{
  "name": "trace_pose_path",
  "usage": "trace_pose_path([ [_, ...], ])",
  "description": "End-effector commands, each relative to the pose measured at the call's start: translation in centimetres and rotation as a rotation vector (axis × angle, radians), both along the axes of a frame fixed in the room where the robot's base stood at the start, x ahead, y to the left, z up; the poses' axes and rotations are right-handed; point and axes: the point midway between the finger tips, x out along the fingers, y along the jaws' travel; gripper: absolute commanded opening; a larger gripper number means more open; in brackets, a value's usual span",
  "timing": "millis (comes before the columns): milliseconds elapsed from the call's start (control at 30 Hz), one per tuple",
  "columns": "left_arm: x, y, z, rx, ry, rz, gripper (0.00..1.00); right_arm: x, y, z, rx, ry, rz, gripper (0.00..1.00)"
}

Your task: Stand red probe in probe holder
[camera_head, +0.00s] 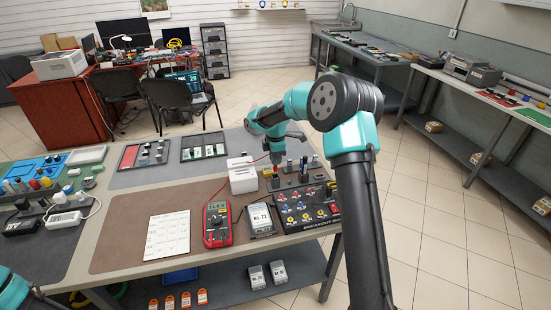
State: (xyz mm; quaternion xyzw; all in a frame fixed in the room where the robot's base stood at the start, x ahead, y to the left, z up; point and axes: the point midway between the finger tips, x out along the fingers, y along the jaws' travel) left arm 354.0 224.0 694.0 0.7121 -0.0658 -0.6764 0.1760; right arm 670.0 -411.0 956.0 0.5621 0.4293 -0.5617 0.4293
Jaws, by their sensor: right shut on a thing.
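My right gripper (277,155) is over the far right part of the near bench, pointing down and shut on the red probe (276,171). Only a small red part of the probe shows below the jaws, roughly upright. A dark holder block (286,183) lies just beneath it; it looks like the probe holder. I cannot tell whether the probe's tip is in it or above it. A red multimeter (217,226) lies to the left and nearer, and a thin red lead runs from its side toward the gripper. My left gripper is out of view.
A breakout box (305,210) with coloured knobs stands just in front of the holder. A white box (241,175) stands left of it, and a grey device (260,219) lies beside the multimeter. A white sheet (168,235) lies on the brown mat (118,250), whose left part is clear.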

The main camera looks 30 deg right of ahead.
Motion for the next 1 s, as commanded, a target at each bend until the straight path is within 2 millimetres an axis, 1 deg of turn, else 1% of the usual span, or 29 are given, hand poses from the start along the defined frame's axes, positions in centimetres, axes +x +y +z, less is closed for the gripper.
trace_pose_path([
  [600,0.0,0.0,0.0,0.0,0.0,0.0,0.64,0.0,0.0,-0.2,0.0,0.0,0.0,0.0],
  [1000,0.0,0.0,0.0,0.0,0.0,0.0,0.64,0.0,0.0,-1.4,0.0,0.001,0.0,0.0],
])
